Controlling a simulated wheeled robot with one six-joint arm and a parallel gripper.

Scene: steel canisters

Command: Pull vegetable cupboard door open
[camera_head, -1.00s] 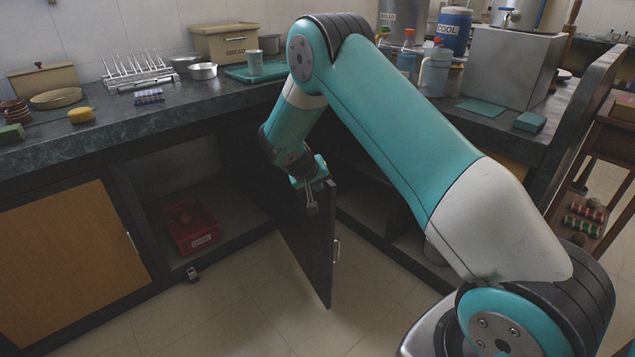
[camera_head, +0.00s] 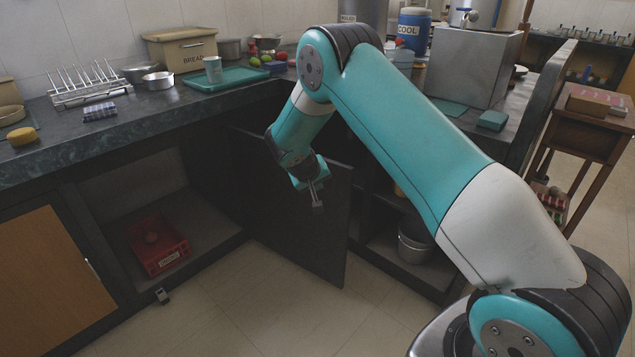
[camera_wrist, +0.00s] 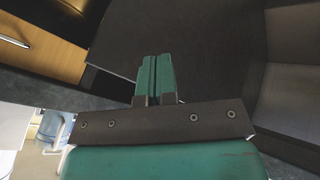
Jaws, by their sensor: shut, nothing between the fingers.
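The dark cupboard door (camera_head: 300,235) stands swung out from the counter front, and its broad inner face shows in the head view. A dark panel, apparently this door (camera_wrist: 205,45), fills the upper middle of the wrist view. My gripper (camera_head: 318,203) is in front of the upper part of the door's inner face, pointing down. Its green fingers (camera_wrist: 155,75) are together in the wrist view with nothing between them. I cannot tell whether they touch the door. The door's handle is out of sight. The open compartment holds a red crate (camera_head: 158,256) with an unreadable label.
A wooden cupboard door (camera_head: 50,285) is at the left. A steel pot (camera_head: 415,243) stands in the compartment right of the open door. The dark counter (camera_head: 150,125) carries a dish rack, bread box and tray.

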